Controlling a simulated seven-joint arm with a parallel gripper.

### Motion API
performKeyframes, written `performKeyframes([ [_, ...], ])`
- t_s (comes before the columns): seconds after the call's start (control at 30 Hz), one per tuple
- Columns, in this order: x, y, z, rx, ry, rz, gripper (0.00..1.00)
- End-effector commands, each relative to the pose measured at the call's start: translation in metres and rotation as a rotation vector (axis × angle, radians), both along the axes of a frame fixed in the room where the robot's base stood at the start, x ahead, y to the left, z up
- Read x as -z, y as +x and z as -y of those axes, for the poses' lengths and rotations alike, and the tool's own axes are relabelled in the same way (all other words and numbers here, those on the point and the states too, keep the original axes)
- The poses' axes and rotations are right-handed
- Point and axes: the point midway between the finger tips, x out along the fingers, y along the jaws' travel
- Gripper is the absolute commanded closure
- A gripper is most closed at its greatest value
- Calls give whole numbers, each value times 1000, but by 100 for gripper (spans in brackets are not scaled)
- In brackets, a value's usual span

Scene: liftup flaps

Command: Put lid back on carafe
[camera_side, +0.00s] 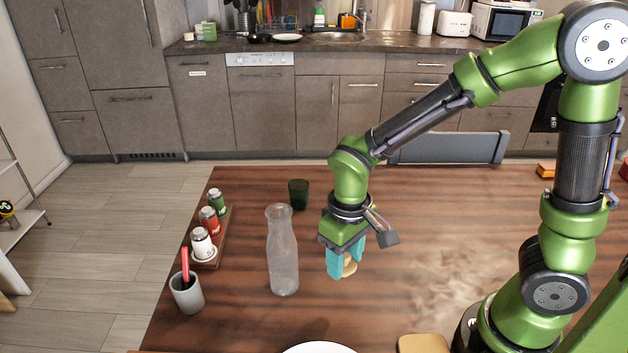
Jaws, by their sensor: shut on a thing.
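The clear glass carafe (283,255) stands upright on the wooden table, left of my gripper, and its mouth is open. My gripper (346,264) points down and its teal fingers are shut on a small tan lid (350,267). The fingers hide part of the lid. The gripper and lid are to the right of the carafe, apart from it, with the lid lower in the picture than the carafe's mouth. I cannot tell exactly how high the lid is above the table.
A dark green glass (298,194) stands behind the carafe. Left are a wooden rack (218,244) with several shakers and a grey cup (187,295) holding a red item. A white plate (318,348) and a tan board (424,343) lie in front. The table's (450,240) right-centre is clear.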

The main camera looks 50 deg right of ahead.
Motion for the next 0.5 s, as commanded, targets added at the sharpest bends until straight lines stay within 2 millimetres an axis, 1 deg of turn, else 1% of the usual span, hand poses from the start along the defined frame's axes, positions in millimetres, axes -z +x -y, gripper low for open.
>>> performKeyframes([
  [0.17,-33,2,0,0,1,6,81],
  [0.27,-63,2,0,1,2,10,81],
  [0.37,-103,2,0,1,4,13,81],
  [0.4,-121,2,0,1,3,14,81],
  [0.5,-160,2,0,-1,2,12,81],
])
